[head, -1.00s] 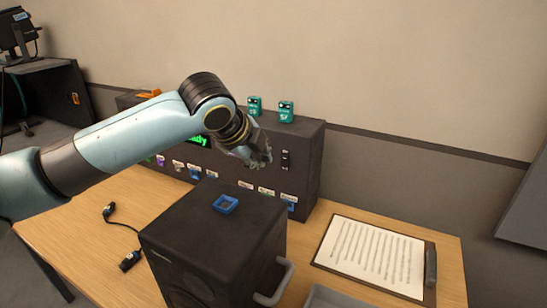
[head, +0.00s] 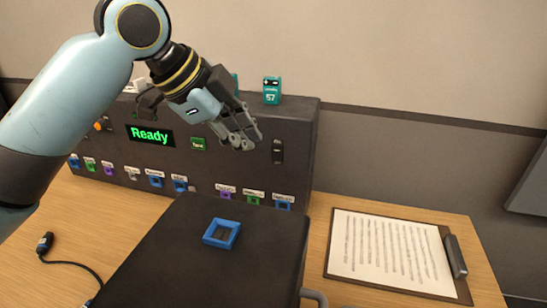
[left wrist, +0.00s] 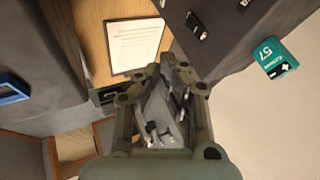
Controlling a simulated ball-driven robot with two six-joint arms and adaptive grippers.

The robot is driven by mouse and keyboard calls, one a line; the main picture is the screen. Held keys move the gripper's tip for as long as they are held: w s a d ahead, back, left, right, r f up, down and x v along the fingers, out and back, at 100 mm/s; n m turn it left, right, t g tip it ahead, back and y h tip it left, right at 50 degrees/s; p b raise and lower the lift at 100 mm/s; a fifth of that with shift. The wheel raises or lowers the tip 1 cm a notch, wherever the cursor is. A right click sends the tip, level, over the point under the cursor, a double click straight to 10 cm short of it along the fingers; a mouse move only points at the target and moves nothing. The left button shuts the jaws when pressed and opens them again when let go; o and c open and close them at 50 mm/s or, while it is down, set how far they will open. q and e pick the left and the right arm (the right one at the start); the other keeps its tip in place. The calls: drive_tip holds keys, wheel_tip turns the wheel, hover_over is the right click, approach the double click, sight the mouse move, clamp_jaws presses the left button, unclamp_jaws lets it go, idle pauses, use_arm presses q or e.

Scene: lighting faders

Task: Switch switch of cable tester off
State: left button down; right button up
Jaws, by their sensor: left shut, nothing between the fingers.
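The cable tester (head: 205,168) is a long dark box at the back of the table, with a lit green "Ready" display (head: 150,135) and a row of coloured, labelled ports. Its switch (head: 278,151) is a small dark rocker on a plate near the right end of the front face. I cannot tell its position. My left gripper (head: 246,138) is shut and empty, just left of the switch and apart from it in the picture. In the left wrist view the shut fingers (left wrist: 178,72) point towards the tester's dark front. My right gripper is not in view.
A dark case (head: 190,270) with a blue square frame (head: 221,233) on top stands in front of the tester. A clipboard (head: 395,252) lies to the right. A teal battery-like block (head: 271,91) stands on the tester. A black cable (head: 75,262) lies at left.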

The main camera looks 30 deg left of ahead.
sight(276, 157)
use_arm(q)
drive_tip(key=x, duration=0.4)
drive_tip(key=w+a+x, duration=0.1)
drive_tip(key=x, duration=0.3)
drive_tip(key=w+r+x, duration=0.1)
drive_tip(key=x, duration=0.2)
drive_tip(key=shift+w+f+p, duration=0.3)
drive_tip(key=shift+w+p, duration=0.05)
drive_tip(key=shift+w+a+f, duration=0.1)
drive_tip(key=shift+w+a, duration=0.05)
drive_tip(key=shift+w, duration=0.15)
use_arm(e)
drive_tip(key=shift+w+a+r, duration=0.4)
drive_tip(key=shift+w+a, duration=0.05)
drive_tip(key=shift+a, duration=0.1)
